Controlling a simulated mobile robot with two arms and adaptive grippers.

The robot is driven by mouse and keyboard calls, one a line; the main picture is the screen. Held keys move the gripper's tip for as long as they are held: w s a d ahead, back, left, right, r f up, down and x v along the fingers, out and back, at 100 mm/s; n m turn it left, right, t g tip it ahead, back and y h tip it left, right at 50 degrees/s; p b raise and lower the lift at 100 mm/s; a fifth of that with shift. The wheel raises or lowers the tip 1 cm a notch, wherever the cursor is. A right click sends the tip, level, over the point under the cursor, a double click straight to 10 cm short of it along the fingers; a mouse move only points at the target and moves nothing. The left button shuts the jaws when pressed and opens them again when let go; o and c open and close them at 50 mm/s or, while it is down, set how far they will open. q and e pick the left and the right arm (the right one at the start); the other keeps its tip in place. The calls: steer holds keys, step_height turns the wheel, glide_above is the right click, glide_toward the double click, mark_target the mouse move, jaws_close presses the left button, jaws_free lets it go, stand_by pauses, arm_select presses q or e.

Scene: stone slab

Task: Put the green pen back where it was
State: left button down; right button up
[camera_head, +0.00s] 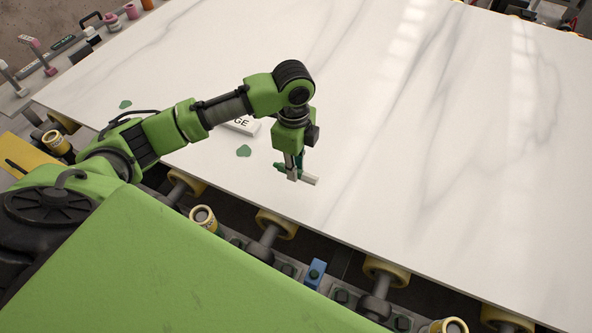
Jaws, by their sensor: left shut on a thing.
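My left gripper (293,174) points down near the front edge of the white stone slab (400,120). It is shut on the green pen (309,179), which has a pale, whitish end sticking out to the right and a green part to the left of the fingers. The pen lies nearly level, low over or on the slab; I cannot tell if it touches. Two green patches lie on the slab, one (244,151) left of the gripper and one (125,104) farther left. My right gripper is not in view.
A white block with dark letters (243,124) lies on the slab, partly behind my left arm. Yellow rollers (276,223) line the slab's front edge. Several tools and small items lie on a side ledge (50,72) at the upper left. The slab's right side is clear.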

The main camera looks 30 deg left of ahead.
arm_select(q)
steer(key=w+f, duration=0.1)
steer(key=w+a+f, duration=0.1)
steer(key=f, duration=0.1)
steer(key=w+f, duration=0.1)
steer(key=f, duration=0.1)
steer(key=shift+w+a, duration=0.2)
steer(key=shift+a, duration=0.15)
steer(key=shift+f+p, duration=0.35)
steer(key=shift+f, duration=1.05)
steer(key=c, duration=1.9)
jaws_free()
steer(key=shift+f, duration=0.1)
step_height(320, 180, up, 12)
steer(key=shift+r+b, duration=0.15)
steer(key=shift+b, duration=0.5)
